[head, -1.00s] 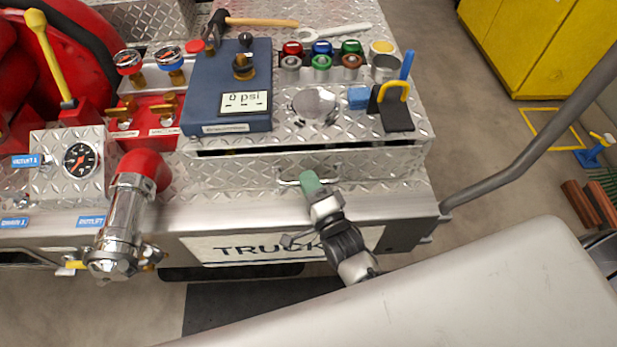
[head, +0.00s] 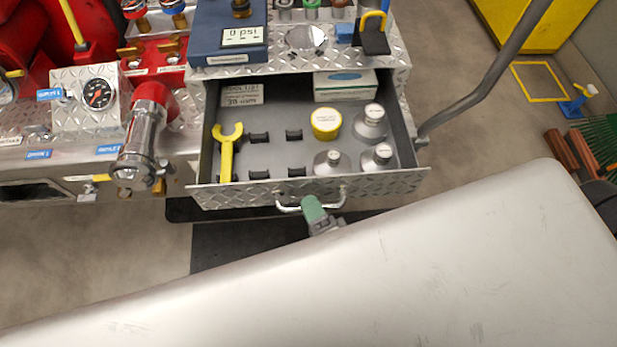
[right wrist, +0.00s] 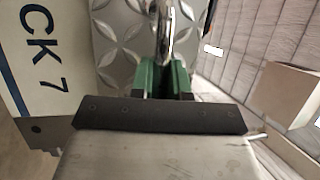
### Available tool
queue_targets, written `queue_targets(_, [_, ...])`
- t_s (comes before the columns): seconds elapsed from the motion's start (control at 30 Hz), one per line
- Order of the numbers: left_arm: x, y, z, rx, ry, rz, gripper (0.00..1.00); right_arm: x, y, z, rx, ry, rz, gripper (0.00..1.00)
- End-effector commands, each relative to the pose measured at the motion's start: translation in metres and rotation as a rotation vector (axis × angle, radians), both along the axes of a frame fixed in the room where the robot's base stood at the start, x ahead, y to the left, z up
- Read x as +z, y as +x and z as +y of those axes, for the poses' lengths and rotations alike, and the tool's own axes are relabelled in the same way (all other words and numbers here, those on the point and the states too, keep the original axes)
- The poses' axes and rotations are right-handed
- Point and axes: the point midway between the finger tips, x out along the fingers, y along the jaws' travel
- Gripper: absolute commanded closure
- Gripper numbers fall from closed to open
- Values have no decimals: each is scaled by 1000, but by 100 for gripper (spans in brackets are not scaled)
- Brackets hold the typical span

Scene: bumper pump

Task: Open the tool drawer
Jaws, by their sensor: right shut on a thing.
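The tool drawer (head: 267,193) stands well open below the diamond-plate top. My right gripper (head: 313,207) is shut on the drawer handle (head: 288,208), at the middle of the drawer front. In the right wrist view its green fingers (right wrist: 164,77) close around the metal handle bar (right wrist: 163,35). My left gripper is not in view.
A red-and-chrome outlet pipe (head: 147,130) and a gauge panel (head: 88,97) stand left of the drawer. A grey rail (head: 485,80) rises at the right. Floor in front is partly hidden by my own body.

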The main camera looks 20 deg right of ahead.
Motion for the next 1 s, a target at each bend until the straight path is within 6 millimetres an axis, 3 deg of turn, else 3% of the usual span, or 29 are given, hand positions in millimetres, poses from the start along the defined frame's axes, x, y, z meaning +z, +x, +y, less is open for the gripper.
queue_targets(0.1, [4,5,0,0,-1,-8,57,0,-32,7,3,0,6,100])
queue_targets(0.4, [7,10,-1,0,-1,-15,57,-1,-85,20,3,-1,4,100])
queue_targets(0.67, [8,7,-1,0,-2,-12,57,-1,-103,25,2,-2,2,100])
queue_targets(1.0, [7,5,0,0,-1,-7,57,-1,-106,25,2,-2,2,100])
